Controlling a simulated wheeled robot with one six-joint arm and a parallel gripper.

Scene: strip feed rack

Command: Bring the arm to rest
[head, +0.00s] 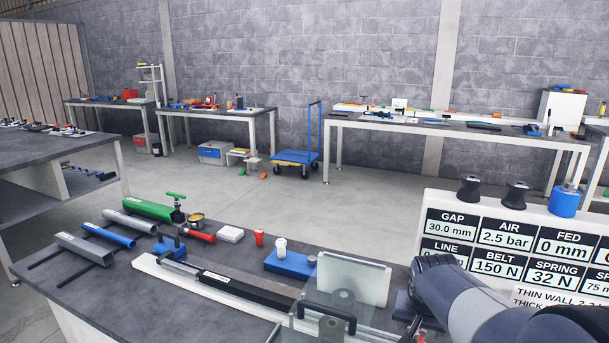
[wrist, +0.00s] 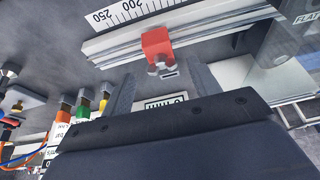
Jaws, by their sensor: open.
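My arm (head: 475,312) reaches in from the lower right of the head view, in front of the readout board. In the wrist view my gripper (wrist: 163,88) shows two dark grey fingers standing apart, with nothing held between them. A red block (wrist: 158,42) with a metal screw sits on a pale rail, beyond the fingertips and apart from them. A numbered scale (wrist: 135,12) runs along that rail. In the head view the fingertips are hard to make out at the lower edge.
The near bench carries a long white rail (head: 165,271), clear panels (head: 352,280), a blue block (head: 290,263) and several tubes. A readout board (head: 500,235) stands close to my arm. In the wrist view, several coloured fittings (wrist: 83,103) and hoses lie left. Open floor (head: 370,205) lies beyond.

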